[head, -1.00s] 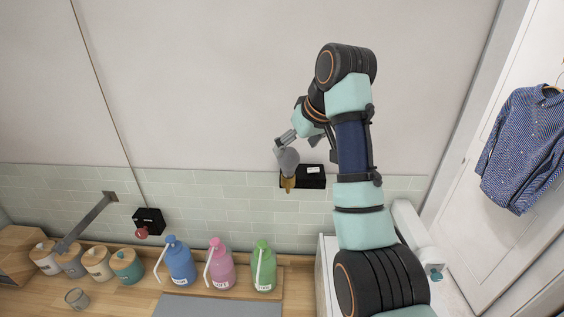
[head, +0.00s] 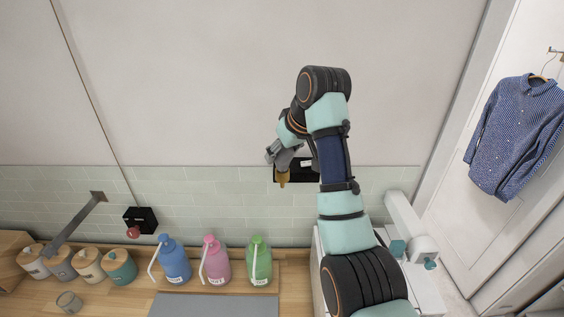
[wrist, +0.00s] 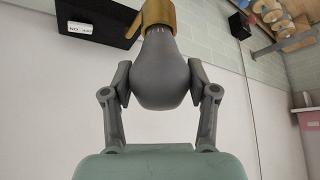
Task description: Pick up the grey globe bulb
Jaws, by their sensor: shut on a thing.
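The grey globe bulb (wrist: 161,72) is between the two fingers of my gripper (wrist: 161,82) in the wrist view, with a finger pressed against each side. Its neck points up in that view into a brass-coloured socket (wrist: 160,14), and I cannot tell whether the two are still joined. In the head view my gripper (head: 281,155) is in front of the tiled wall, and the brass socket (head: 283,179) hangs just below it. The bulb is mostly hidden by the fingers there.
A black box (head: 307,172) with a white label is on the wall right behind the socket. Blue (head: 174,262), pink (head: 216,262) and green (head: 259,263) jugs stand on the wooden counter below. A second black box (head: 140,220) with a red bulb (head: 133,232) is to the left.

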